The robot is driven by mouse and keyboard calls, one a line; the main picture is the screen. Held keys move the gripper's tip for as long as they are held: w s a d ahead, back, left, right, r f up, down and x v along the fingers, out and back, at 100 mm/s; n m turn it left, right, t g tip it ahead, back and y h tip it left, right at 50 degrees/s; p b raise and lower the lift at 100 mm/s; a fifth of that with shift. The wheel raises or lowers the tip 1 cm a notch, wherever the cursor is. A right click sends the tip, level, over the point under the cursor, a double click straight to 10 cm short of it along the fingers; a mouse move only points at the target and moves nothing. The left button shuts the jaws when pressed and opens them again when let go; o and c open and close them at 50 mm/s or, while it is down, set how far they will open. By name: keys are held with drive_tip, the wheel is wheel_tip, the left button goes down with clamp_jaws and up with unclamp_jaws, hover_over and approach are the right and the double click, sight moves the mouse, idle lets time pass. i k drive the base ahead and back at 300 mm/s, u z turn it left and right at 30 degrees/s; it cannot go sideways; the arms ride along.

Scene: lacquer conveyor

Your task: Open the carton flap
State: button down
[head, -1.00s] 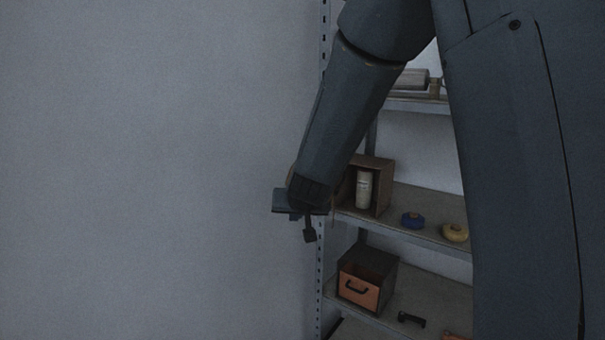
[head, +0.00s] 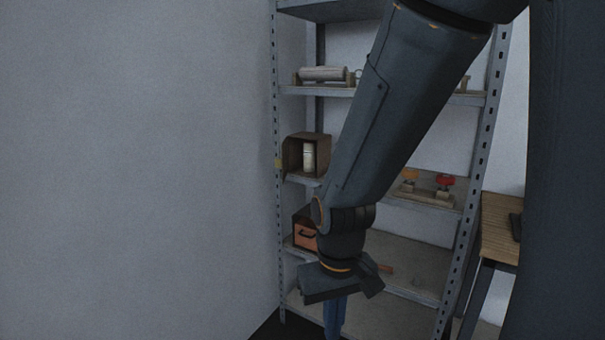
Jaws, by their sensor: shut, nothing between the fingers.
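A brown box, apparently the carton (head: 292,153), stands at the left end of a middle shelf. Its front is open, and a pale cylinder (head: 309,157) stands upright inside. I cannot make out for certain where its flap is. My gripper (head: 335,320) points down at the bottom of the head view, below and to the right of the box and well apart from it. Its fingers are shut and empty, and their tips run close to the lower picture edge. My arm crosses in front of the shelves and hides part of them.
A metal shelf rack (head: 279,230) stands against the wall. A small drawer box with an orange front (head: 305,238) sits below the carton, partly behind my arm. A wooden stand with red and orange knobs (head: 431,194) is to the right. A wooden table (head: 497,235) stands farther right.

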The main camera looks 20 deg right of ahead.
sight(282, 163)
drive_tip(key=z, duration=0.65)
drive_tip(key=i, duration=1.4)
drive_tip(key=u, duration=0.8)
